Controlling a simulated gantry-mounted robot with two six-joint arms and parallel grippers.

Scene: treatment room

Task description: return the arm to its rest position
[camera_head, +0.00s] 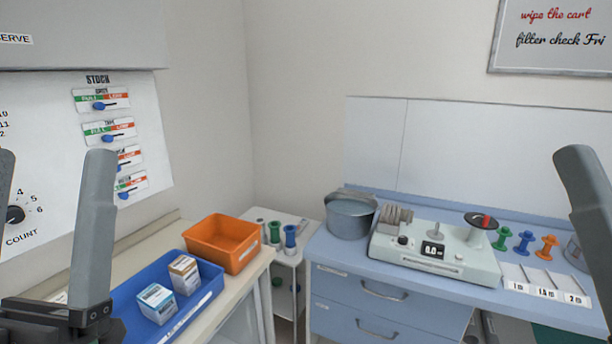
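My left gripper (52,158) is at the left edge, fingers pointing up. Its two grey fingers stand wide apart with nothing between them, and the wall panel shows through the gap. The left finger is partly cut off by the picture edge. My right gripper (588,185) shows only one grey finger at the right edge, above the blue counter. Its other finger is out of view, so its opening is hidden. No held thing is visible at either gripper.
A blue tray (205,314) with two small boxes and an orange bin (222,244) stand on the left counter. A metal pot (350,214), a white device (436,254) and coloured spools (525,242) stand on the blue counter (330,252). Above the counters is free air.

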